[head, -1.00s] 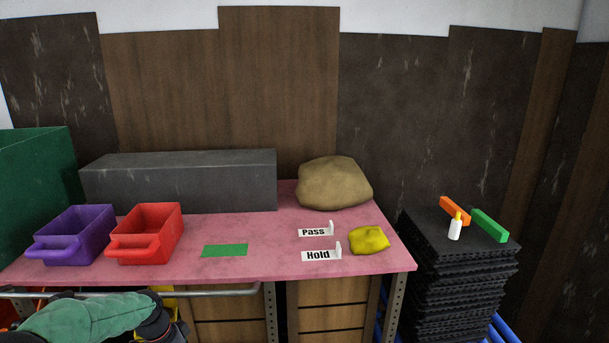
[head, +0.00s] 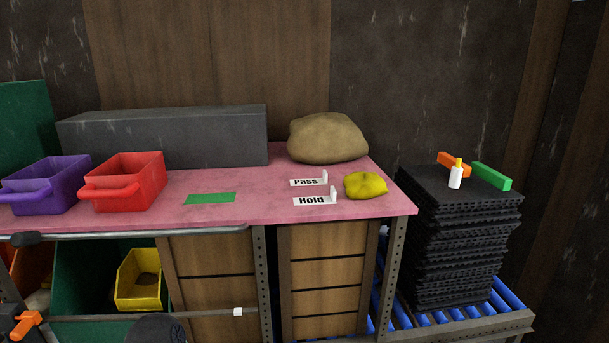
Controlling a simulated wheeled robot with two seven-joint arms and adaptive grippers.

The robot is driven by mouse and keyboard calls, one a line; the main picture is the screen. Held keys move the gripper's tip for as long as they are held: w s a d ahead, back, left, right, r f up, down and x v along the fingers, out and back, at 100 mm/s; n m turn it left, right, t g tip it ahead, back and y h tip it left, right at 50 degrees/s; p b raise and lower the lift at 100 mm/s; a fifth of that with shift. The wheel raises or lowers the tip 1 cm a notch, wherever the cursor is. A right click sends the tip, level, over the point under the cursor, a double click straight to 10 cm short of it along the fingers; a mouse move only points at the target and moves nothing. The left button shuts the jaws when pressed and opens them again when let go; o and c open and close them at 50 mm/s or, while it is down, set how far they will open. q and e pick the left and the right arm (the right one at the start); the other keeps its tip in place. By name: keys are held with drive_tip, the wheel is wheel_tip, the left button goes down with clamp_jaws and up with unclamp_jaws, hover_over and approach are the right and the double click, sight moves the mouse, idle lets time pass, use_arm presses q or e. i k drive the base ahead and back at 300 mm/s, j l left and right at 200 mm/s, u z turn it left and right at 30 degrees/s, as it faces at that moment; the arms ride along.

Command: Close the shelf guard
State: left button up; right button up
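A grey metal bar (head: 130,235) runs along the pink table's front edge on the left, with a dark grip-like piece (head: 25,238) near its left part. It may be the shelf guard, but I cannot tell for sure. Below it, a thin pale rail (head: 200,314) with a small white block (head: 238,312) crosses in front of the lower shelf. The shelf space behind holds a yellow bin (head: 140,282) and a green panel or bin (head: 85,270). Neither gripper can be made out. A dark rounded part at the bottom edge seems to be mine.
The pink table (head: 250,210) holds a purple bin (head: 42,188), a red bin (head: 125,182), a brown sack (head: 327,138) and a yellow bag (head: 365,186). Stacked black mats (head: 460,245) stand on a blue roller conveyor (head: 510,298) at right. An orange object (head: 25,325) shows bottom left.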

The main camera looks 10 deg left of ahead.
sight(20, 239)
drive_tip(key=u, duration=1.3)
